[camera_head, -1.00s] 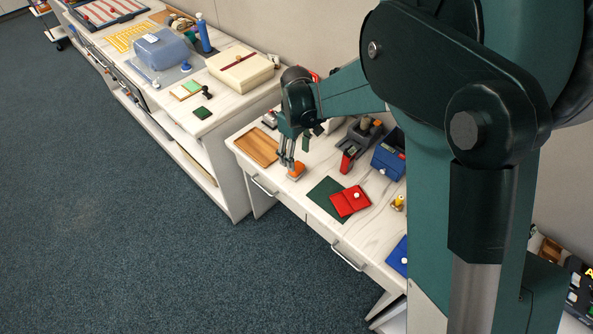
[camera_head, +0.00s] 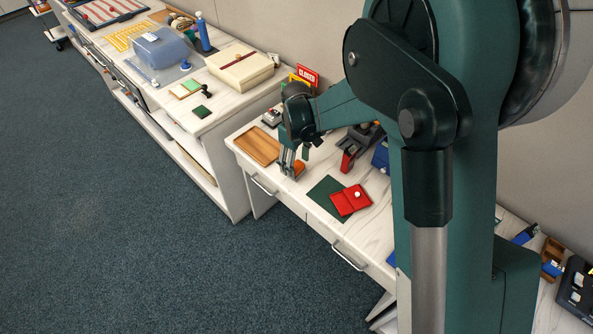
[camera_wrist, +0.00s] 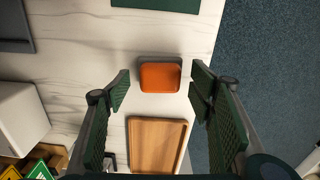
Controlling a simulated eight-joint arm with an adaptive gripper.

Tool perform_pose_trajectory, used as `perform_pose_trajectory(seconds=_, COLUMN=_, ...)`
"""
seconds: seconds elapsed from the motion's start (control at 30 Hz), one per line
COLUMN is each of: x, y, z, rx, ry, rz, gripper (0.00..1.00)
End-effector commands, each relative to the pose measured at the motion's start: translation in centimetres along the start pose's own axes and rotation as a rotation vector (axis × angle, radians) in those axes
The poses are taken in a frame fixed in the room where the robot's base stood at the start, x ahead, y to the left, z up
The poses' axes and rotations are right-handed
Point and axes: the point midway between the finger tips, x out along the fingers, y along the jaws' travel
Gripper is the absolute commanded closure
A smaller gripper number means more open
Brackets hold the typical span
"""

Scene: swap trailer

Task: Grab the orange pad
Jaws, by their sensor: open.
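The orange pad (camera_wrist: 160,77) lies on the white marbled counter, a rounded square with a darker rim. In the wrist view it sits beyond and between the open fingers of my gripper (camera_wrist: 160,90), with a gap on each side and neither finger touching it. In the head view my gripper (camera_head: 289,169) hangs right by the orange pad (camera_head: 299,167), and its fingers partly cover the pad. Nothing is held in the gripper.
A wooden board (camera_head: 257,146) lies left of the pad. A dark green mat (camera_head: 325,194) with a red wallet-like item (camera_head: 351,200) lies to its right. The counter's front edge is close to the pad, with carpet (camera_wrist: 262,60) beyond.

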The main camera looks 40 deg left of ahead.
Motion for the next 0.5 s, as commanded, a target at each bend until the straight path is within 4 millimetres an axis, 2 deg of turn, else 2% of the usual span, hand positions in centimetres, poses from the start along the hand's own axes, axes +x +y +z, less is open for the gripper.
perform_pose_trajectory(seconds=0.17, x=1.49, y=0.02, z=-0.02, rx=0.0, ry=0.0, rz=0.0, gripper=0.46)
perform_pose_trajectory(seconds=0.5, x=1.62, y=0.01, z=0.0, rx=0.0, ry=0.0, rz=0.0, gripper=0.46)
